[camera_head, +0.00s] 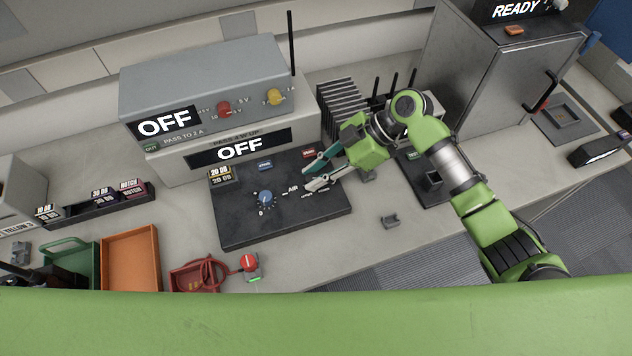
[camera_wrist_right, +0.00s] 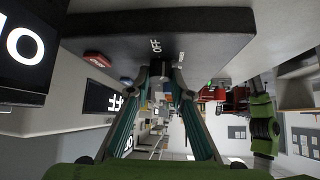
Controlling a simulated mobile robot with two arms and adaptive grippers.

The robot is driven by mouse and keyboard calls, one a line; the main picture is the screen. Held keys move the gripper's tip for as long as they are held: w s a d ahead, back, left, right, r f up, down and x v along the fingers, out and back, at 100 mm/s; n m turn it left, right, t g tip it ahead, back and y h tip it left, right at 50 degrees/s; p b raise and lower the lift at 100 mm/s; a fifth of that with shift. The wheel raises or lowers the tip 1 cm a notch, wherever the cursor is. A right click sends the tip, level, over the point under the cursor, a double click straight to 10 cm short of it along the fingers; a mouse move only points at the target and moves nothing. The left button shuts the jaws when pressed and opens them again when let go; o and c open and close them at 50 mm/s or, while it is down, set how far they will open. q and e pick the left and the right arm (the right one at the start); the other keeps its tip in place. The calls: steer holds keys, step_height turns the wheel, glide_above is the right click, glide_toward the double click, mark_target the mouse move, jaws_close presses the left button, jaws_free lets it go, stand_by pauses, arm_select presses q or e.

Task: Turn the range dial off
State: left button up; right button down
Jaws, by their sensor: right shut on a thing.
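My right gripper (camera_head: 305,177) reaches in from the right over the dark control panel (camera_head: 240,228) on the bench. In the right wrist view its fingers (camera_wrist_right: 161,80) are closed on a small dark knob, the range dial (camera_wrist_right: 160,68), which stands out from the panel face. The word OFF is printed beside the dial. In the head view the fingers hide the dial, and its exact pointer angle cannot be told. A separate blue dial (camera_head: 265,197) sits to the left on the same panel. My left gripper does not show clearly.
A grey box with an antenna (camera_head: 205,85) and OFF displays stands behind the panel. A metal cabinet (camera_head: 490,75) stands at the right. A small bracket (camera_head: 390,221) lies on the bench.

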steer(key=n+g+b, duration=0.1)
steer(key=b, duration=0.1)
steer(key=n+g+b, duration=0.1)
steer(key=n+b, duration=0.1)
steer(key=shift+w+f+h, duration=0.15)
steer(key=shift+f+h, duration=0.05)
steer(key=shift+h, duration=0.1)
steer(key=shift+r+n+g+b, duration=0.1)
steer(key=shift+n+g+b, duration=0.4)
steer(key=shift+n, duration=0.1)
steer(key=c, duration=1.8)
jaws_free()
steer(key=shift+a, duration=0.1)
steer(key=shift+r, duration=0.1)
steer(key=v, duration=1.2)
steer(key=shift+a, duration=0.15)
